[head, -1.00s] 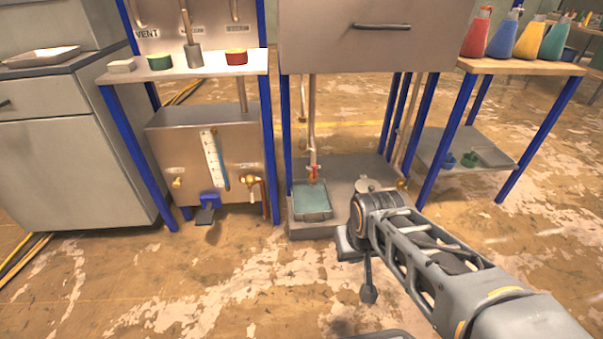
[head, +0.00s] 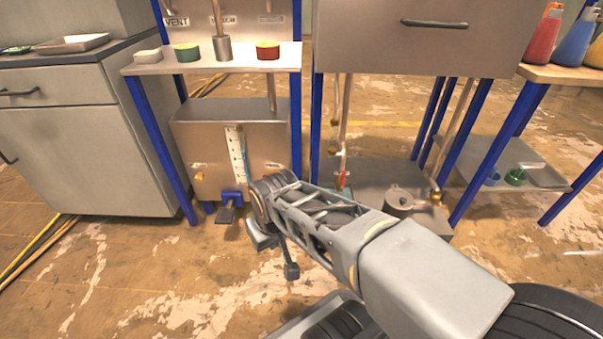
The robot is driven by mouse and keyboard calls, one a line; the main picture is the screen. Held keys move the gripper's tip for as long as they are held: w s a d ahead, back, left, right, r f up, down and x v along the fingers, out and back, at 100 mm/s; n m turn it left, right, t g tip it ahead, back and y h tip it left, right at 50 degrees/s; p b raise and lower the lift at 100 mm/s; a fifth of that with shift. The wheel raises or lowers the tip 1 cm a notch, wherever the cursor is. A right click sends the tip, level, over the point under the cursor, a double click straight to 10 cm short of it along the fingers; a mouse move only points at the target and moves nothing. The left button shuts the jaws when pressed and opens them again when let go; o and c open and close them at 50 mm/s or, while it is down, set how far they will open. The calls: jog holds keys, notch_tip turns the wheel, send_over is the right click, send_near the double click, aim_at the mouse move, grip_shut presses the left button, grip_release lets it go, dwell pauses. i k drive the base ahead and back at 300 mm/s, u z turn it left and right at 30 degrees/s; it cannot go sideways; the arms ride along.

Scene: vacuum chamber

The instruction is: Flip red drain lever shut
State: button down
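A small red lever (head: 342,180) sits low on the thin vertical pipe (head: 344,130) under the big metal chamber (head: 415,38). Its exact position, open or shut, is too small to tell. The teal-filled tray below it is mostly hidden behind my arm. My arm reaches in from the lower right, and its far end is in front of the metal tank, left of the red lever and nearer to me. My gripper (head: 278,258) hangs low there, apart from the lever. Its fingers are too unclear to tell open from shut.
A metal tank (head: 213,150) with a gauge, a brass tap and a blue pedal (head: 231,198) stands under the white shelf (head: 135,68). A lidded pot (head: 399,201) stands right of the lever. A grey cabinet (head: 75,150) is at left.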

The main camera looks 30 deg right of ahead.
aim_at(343, 175)
jog(key=z, duration=0.05)
jog(key=i, duration=0.85)
jog(key=z, duration=0.35)
